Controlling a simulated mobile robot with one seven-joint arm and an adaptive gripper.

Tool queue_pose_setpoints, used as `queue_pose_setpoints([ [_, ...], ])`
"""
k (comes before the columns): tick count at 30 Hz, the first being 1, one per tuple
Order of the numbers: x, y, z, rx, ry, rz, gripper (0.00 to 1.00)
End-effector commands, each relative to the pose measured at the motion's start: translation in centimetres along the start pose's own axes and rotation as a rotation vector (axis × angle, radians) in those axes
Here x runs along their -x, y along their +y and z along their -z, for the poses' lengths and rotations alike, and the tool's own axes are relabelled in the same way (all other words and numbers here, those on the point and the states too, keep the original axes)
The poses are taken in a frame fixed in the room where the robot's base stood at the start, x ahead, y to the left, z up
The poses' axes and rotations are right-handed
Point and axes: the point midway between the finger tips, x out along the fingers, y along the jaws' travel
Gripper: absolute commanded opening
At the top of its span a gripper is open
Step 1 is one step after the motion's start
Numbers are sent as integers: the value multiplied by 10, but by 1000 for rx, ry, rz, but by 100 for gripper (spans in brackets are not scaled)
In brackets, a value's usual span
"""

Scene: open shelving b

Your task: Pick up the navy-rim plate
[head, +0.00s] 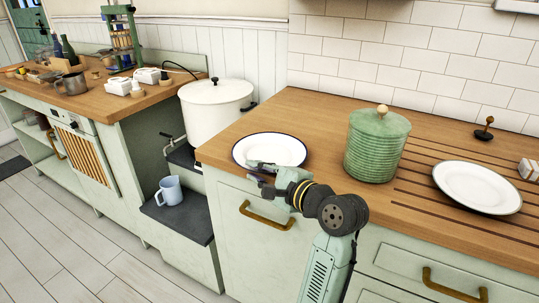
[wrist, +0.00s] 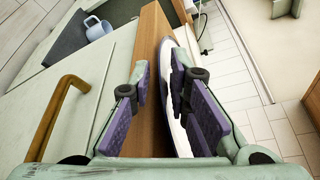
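The navy-rim plate (head: 270,149) is white with a thin dark blue rim. It lies flat on the wooden counter near its front left corner in the head view. My gripper (head: 252,172) is at the plate's near edge, by the counter's front edge. In the wrist view my gripper (wrist: 158,72) is open, its two purple-padded fingers apart. The plate (wrist: 167,62) shows edge-on between and behind the fingers, its rim nearer the right finger, which hides part of it. I cannot tell whether a finger touches it.
A green ribbed canister (head: 376,146) stands right of the plate. A second white plate (head: 477,187) lies farther right. A white pot (head: 215,110) stands left of the counter, with a blue jug (head: 170,190) on a lower shelf. A brass handle (head: 266,215) juts out below.

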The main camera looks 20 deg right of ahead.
Motion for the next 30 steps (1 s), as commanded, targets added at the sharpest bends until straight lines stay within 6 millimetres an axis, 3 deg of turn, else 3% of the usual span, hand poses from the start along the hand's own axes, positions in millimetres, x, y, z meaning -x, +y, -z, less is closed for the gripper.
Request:
queue_pose_setpoints([
  [6, 0, 0, 0, 0, 0, 0, 0],
  [30, 0, 0, 0, -2, 0, -2, 0],
])
